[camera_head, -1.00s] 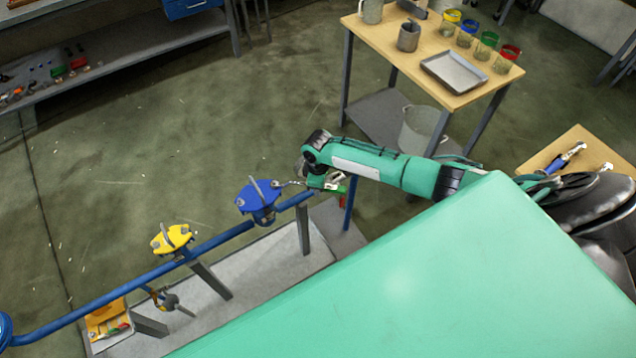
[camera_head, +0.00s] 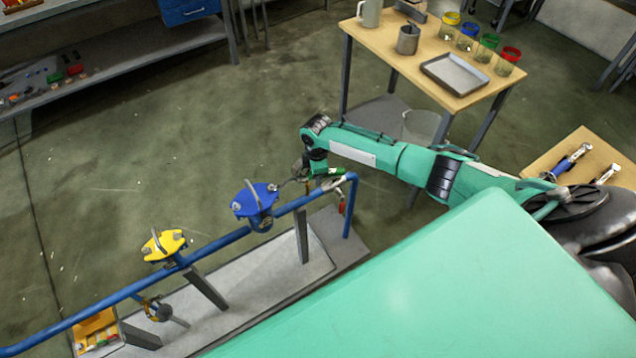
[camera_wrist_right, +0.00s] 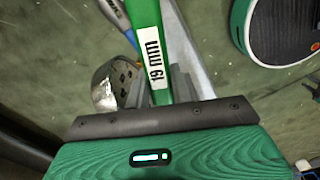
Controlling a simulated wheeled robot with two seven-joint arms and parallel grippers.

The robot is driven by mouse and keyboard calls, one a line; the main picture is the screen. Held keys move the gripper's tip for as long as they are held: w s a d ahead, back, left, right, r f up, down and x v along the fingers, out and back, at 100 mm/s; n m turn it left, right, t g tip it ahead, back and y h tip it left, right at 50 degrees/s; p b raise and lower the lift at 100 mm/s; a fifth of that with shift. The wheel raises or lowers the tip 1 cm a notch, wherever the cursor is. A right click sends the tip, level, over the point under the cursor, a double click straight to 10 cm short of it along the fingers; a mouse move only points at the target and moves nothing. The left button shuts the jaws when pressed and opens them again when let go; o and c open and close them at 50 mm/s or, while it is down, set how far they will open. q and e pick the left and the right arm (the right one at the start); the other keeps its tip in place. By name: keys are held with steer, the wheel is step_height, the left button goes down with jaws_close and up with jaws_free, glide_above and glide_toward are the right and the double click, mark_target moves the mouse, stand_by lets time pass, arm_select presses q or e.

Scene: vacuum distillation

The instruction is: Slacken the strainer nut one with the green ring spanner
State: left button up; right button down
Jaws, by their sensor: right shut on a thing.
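The right gripper (camera_head: 307,178) is shut on the green ring spanner, whose green handle with a "19 mm" label (camera_wrist_right: 145,40) runs between the fingers in the right wrist view. In the head view a thin grey part reaches from the gripper to the right edge of the blue strainer cover (camera_head: 254,199); whether the ring is around a nut there is too small to tell. A yellow strainer cover (camera_head: 163,244) sits farther left on the same pipe. Which nut is number one cannot be told. The left gripper is not in view.
The blue pipe (camera_head: 100,299) runs along a grey plinth (camera_head: 235,300) on posts. A wooden table (camera_head: 390,50) with a metal tray (camera_head: 455,74) and coloured-rim jars stands behind. An orange box (camera_head: 97,330) lies at lower left.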

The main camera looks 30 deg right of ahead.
steer(key=shift+w, duration=0.2)
steer(key=shift+r, duration=0.1)
steer(key=shift+s, duration=0.1)
steer(key=shift+s+p, duration=0.25)
steer(key=shift+p, duration=0.35)
step_height(320, 180, up, 9)
steer(key=p, duration=0.8)
steer(key=shift+f, duration=0.25)
